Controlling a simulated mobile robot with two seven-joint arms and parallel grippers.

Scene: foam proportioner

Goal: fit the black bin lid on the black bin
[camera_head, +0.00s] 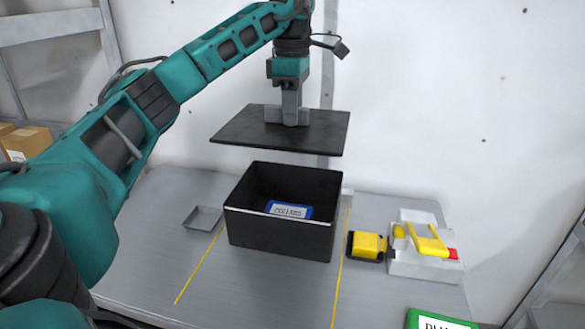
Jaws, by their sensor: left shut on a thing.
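The black bin (278,234) stands open and upright on the grey table, between two yellow lines. A blue-edged label or card with dark print (289,210) shows inside it. The black bin lid (240,131) is a flat dark plate held level in the air above the bin, clearly apart from its rim. My left gripper (288,116) points down from above and is shut on the lid near its middle. The part it grips is hidden by the fingers. My right gripper is not in view.
A small grey tray (203,219) lies left of the bin. Right of it are a yellow block in a black holder (367,246) and a white device with yellow parts (427,262). A green-edged sign (440,320) is at the bottom right. The grey table (160,245) is bare at the left.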

